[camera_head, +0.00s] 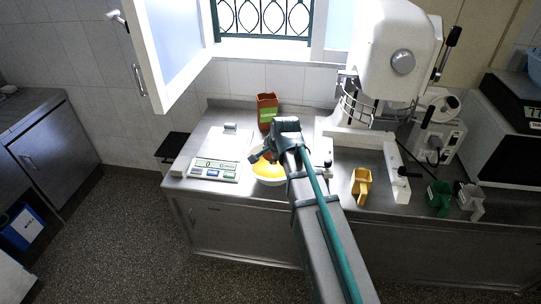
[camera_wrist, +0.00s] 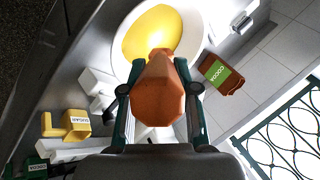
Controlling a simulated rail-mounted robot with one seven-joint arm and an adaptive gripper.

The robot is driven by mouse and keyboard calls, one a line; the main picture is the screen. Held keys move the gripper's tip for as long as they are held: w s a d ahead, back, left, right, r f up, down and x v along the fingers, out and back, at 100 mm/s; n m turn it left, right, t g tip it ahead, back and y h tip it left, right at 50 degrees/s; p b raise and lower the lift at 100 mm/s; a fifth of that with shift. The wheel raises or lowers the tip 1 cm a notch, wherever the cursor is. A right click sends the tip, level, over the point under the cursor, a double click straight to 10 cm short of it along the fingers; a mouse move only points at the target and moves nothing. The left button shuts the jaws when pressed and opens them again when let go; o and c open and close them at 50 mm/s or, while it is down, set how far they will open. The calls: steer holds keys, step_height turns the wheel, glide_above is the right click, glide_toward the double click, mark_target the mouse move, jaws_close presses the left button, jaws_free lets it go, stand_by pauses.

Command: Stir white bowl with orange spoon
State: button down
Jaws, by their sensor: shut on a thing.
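The white bowl (camera_head: 272,182) stands on the steel counter and holds a yellow content; in the wrist view its rim (camera_wrist: 197,38) shows at the top. My gripper (camera_wrist: 157,88) is shut on the orange spoon (camera_wrist: 158,98), with a finger on each side of its thick handle. The spoon's far end points toward the bowl and overlaps the yellow content; whether it touches is unclear. In the head view my gripper (camera_head: 268,150) is just above the bowl's back edge, and my arm hides part of the bowl's right side.
A brown cocoa container (camera_head: 267,110) stands behind the bowl. A scale (camera_head: 215,165) is to the left. A large white mixer (camera_head: 390,60), a yellow sugar scoop (camera_head: 361,186) and a green scoop (camera_head: 439,198) are to the right.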

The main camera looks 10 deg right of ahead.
steer(key=shift+r, duration=0.15)
stand_by(0.3)
steer(key=shift+r+p, duration=1.3)
steer(key=shift+r, duration=1.05)
